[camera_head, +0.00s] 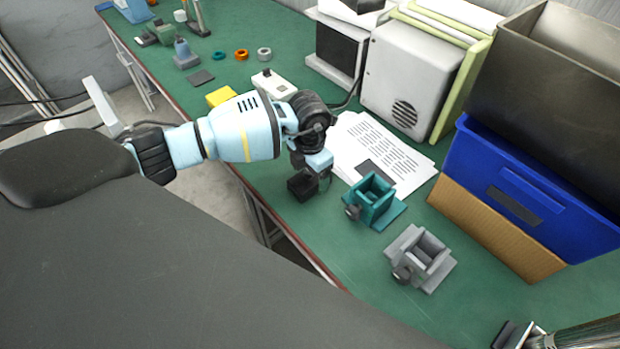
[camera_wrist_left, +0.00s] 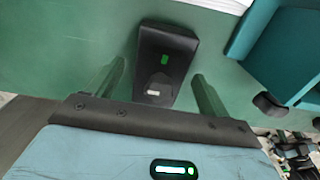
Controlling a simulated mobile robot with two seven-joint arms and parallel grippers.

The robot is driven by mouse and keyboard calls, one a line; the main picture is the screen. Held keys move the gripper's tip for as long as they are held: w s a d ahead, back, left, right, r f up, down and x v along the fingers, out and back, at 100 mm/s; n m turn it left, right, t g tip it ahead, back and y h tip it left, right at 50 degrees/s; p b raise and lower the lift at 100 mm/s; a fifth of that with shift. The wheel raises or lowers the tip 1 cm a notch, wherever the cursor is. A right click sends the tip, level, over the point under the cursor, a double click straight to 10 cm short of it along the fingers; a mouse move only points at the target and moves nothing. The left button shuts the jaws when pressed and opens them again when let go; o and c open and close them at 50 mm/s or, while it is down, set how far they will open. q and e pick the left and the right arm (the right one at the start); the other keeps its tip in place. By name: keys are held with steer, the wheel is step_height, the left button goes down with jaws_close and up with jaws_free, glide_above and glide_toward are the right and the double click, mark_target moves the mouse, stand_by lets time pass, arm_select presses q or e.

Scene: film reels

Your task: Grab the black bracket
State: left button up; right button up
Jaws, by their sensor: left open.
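The black bracket (camera_head: 301,186) is a small dark block on the green table, close to its front edge. My left gripper (camera_head: 313,180) is right at it and partly covers it in the head view. In the left wrist view the black bracket (camera_wrist_left: 166,52) lies between the two spread fingers of my left gripper (camera_wrist_left: 157,78), with a gap visible on both sides. Its top carries a small green mark and a pale mark. The gripper is open and holds nothing.
A teal fixture (camera_head: 374,203) and a grey fixture (camera_head: 420,258) stand to the right. Printed papers (camera_head: 385,150) lie behind.

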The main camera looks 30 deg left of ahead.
arm_select(q)
steer(key=shift+r, duration=0.1)
steer(key=c, duration=1.3)
steer(key=shift+o, duration=0.2)
step_height(320, 180, up, 10)
